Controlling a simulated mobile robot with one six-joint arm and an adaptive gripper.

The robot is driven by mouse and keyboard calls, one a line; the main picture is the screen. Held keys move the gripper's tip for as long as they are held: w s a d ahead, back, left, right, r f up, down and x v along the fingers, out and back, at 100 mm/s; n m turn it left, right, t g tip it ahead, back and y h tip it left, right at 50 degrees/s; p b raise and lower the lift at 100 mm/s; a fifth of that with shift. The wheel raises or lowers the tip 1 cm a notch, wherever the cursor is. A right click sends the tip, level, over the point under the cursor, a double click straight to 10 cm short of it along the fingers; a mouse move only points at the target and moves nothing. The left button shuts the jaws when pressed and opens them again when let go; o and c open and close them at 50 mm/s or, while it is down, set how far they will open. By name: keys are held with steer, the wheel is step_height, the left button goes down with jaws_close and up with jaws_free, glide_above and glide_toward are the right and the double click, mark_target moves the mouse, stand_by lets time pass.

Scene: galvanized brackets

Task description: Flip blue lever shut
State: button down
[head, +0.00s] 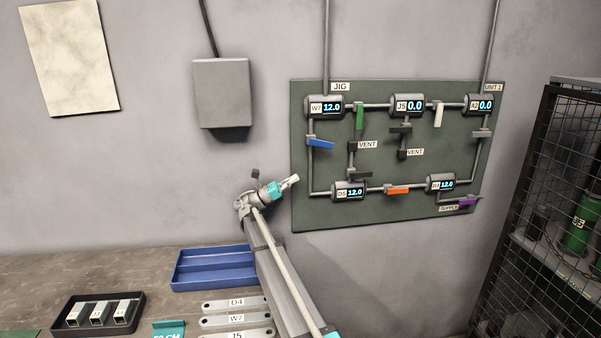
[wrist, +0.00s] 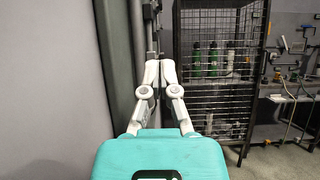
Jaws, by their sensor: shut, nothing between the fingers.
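The blue lever (head: 320,144) is on the left vertical pipe of the dark green wall panel (head: 400,210), below the W7 gauge (head: 325,107) that reads 12.0. The lever points right, nearly crosswise to its pipe and tilted slightly down. My gripper (head: 296,179) is shut and empty, below and left of the blue lever, near the panel's left edge. In the wrist view my gripper's fingertips (wrist: 159,65) are together at the centre, with dark pipework behind them. I cannot make out the blue lever in the wrist view.
Other levers are close by: green (head: 359,117), white (head: 438,116), orange (head: 397,190) and purple (head: 467,202). A grey wall box (head: 222,93) is left of the panel. A mesh cage (head: 545,170) stands at right. A blue tray (head: 215,268) sits on the bench.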

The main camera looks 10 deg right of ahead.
mark_target(321, 154)
steer(key=p+x, duration=0.4)
steer(key=x, duration=0.5)
steer(key=shift+s+d+r+p, duration=0.1)
steer(key=shift+r+p, duration=0.1)
steer(key=shift+p, duration=0.15)
steer(key=shift+d+r+p, duration=0.3)
steer(key=shift+r+p, duration=0.6)
steer(key=shift+d+r+p, duration=0.25)
steer(key=shift+r+p, duration=0.6)
steer(key=shift+r, duration=0.05)
steer(key=shift+d, duration=0.15)
